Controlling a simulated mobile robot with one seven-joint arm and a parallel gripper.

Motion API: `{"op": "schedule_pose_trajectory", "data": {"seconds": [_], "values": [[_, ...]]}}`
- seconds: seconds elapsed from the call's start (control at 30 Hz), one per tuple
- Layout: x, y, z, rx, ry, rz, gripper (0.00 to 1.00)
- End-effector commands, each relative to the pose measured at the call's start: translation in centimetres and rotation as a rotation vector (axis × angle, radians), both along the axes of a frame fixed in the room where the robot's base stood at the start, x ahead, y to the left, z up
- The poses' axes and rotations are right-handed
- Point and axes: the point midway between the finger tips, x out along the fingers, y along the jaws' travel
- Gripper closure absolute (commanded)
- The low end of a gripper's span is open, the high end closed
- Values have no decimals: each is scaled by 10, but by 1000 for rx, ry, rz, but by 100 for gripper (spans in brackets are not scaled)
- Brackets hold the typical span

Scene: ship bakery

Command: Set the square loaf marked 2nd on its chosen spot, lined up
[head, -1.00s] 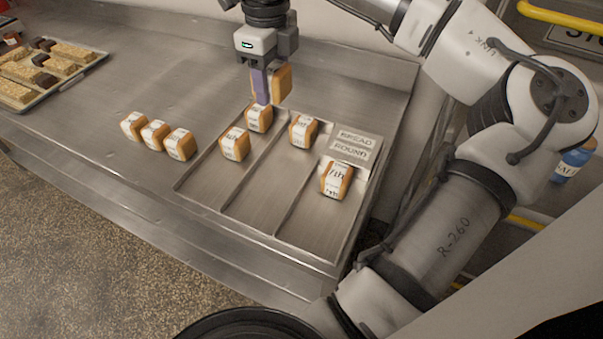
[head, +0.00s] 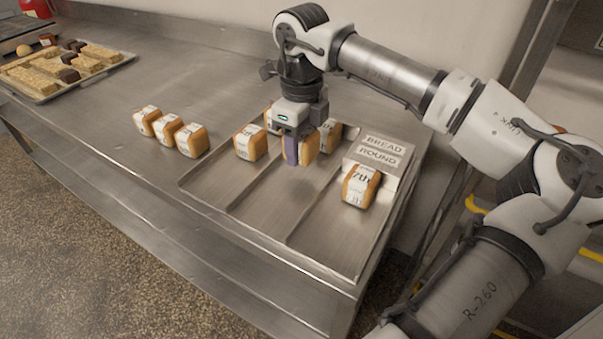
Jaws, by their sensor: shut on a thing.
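My gripper (head: 299,156) is shut on a square loaf (head: 309,150), which I take to be the one marked 2nd; its marking is not readable. A purple finger covers much of this loaf. It hangs over the middle lane of the steel tray (head: 262,208), with a shadow on the bare lane below. A white-banded loaf (head: 250,143) sits in the left lane, and another loaf (head: 270,117) shows partly behind my gripper. A further loaf (head: 329,136) stands behind the held one, partly hidden. A loaf that seems marked 7th (head: 360,185) sits in the right lane.
Three banded loaves (head: 168,131) stand in a row on the counter left of the tray. A sign reading BREAD ROUND (head: 380,151) lies at the tray's back right. A pastry tray (head: 100,68) is at far left. The front parts of the lanes are clear.

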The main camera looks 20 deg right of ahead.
Motion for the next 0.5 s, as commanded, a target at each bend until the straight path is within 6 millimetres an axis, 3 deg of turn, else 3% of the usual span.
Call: {"op": "schedule_pose_trajectory", "data": {"seconds": [0.3, 0.5], "values": [[0, 0, -43, -1, -1, 0, 73], [0, 0, -44, -2, -1, 0, 73]]}}
